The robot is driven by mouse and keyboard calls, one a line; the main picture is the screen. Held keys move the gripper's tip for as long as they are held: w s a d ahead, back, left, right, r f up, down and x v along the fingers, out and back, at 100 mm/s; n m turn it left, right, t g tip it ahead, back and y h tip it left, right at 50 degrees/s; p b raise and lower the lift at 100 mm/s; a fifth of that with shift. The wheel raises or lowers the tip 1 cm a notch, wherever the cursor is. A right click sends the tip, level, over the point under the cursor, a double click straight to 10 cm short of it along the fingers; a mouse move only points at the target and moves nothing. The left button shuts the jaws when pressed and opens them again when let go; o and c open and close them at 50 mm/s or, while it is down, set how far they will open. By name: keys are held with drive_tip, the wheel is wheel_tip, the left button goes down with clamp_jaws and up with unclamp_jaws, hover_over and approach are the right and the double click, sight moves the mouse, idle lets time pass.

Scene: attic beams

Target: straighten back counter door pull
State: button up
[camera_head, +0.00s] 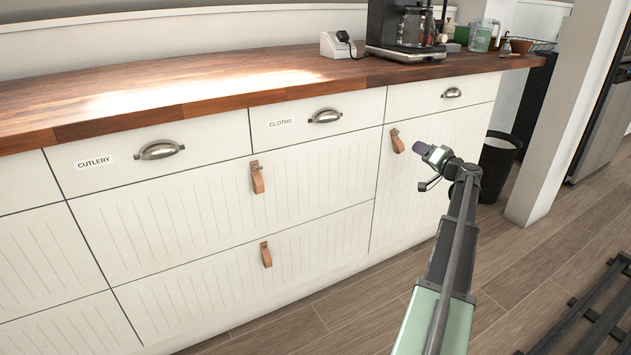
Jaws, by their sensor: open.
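The counter door (423,178) is a white grooved panel at the right end of the counter front. Its tan leather pull (397,141) sits near the door's upper left corner, tilted with its lower end to the right. My gripper (420,149) is just right of the pull in the picture and appears apart from it. It is open, with nothing seen between its fingers. The fingertips are small and their exact distance from the door cannot be told. My arm reaches up from the bottom and covers part of the door's right side.
Two similar leather pulls hang on drawers to the left, upper (257,177) and lower (266,256). Metal cup handles (325,116) stick out above. A wooden worktop (200,90) overhangs the fronts. A dark bin (497,166) and white post (560,120) stand right. The floor in front is open.

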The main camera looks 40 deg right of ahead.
drive_tip(key=s, duration=0.5)
drive_tip(key=w+a+r+n+g+y+p, duration=0.1)
drive_tip(key=a+g+p, duration=0.3)
drive_tip(key=a, duration=0.9)
drive_tip(key=w+a+r+n+g+y+p, duration=0.1)
drive_tip(key=w+a+g+y+p, duration=0.1)
drive_tip(key=a+p, duration=0.6)
drive_tip(key=w+a+r+n+g+y+p, duration=0.1)
drive_tip(key=a+g+p, duration=0.5)
drive_tip(key=a, duration=1.3)
drive_tip(key=shift+w+a+r+n+g+y+p, duration=0.2)
drive_tip(key=shift+w+r+n+g+y+p, duration=0.3)
drive_tip(key=shift+y, duration=0.4)
